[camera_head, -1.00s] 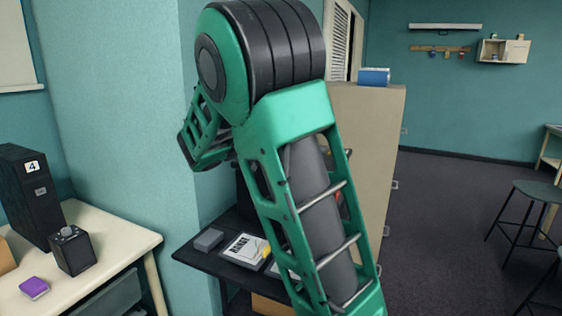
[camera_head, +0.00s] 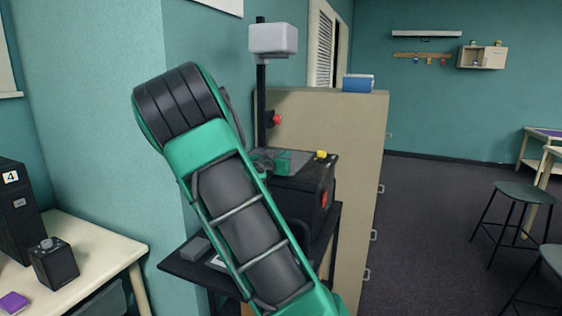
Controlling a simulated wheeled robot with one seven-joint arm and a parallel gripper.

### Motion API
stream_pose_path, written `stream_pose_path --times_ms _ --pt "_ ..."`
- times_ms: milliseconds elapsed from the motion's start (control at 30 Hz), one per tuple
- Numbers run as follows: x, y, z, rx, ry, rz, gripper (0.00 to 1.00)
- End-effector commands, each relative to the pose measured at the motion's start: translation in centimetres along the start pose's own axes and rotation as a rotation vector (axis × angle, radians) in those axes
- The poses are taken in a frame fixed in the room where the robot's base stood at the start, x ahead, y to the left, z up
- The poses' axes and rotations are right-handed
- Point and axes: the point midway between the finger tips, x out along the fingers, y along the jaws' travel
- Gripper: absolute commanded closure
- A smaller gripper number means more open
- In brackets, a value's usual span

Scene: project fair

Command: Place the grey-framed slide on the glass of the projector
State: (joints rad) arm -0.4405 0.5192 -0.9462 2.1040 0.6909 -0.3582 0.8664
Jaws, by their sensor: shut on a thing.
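The projector (camera_head: 299,196) is a dark box on a black stand, with a light grey head (camera_head: 273,40) on a black post above it. Its top face is seen at a low angle, so the glass is hard to make out. My gripper (camera_head: 278,163) shows only as a small green part low over the projector's top, partly behind my arm. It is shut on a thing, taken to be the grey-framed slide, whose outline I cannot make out. I cannot tell whether the slide touches the glass.
A dark shelf (camera_head: 178,265) holds a grey block (camera_head: 196,248) and a partly hidden card. A beige cabinet (camera_head: 352,150) with a blue box (camera_head: 358,83) on top stands right of the projector. A cream table (camera_head: 105,253) is at left. Stools stand at right, with open floor between.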

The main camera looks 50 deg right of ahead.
Motion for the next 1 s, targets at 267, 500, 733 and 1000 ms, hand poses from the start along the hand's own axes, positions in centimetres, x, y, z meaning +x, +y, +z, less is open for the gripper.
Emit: stream_pose_path --times_ms 267,500,733,1000 --pt "0.07 0.09 0.90 0.001 0.001 0.001 1.00" --pt "0.07 0.08 1.15 0.000 0.001 0.001 0.90" --pt "0.06 0.07 1.11 0.001 0.001 0.001 0.74" --pt "-0.59 -0.03 0.95 0.000 0.000 -0.001 0.74"
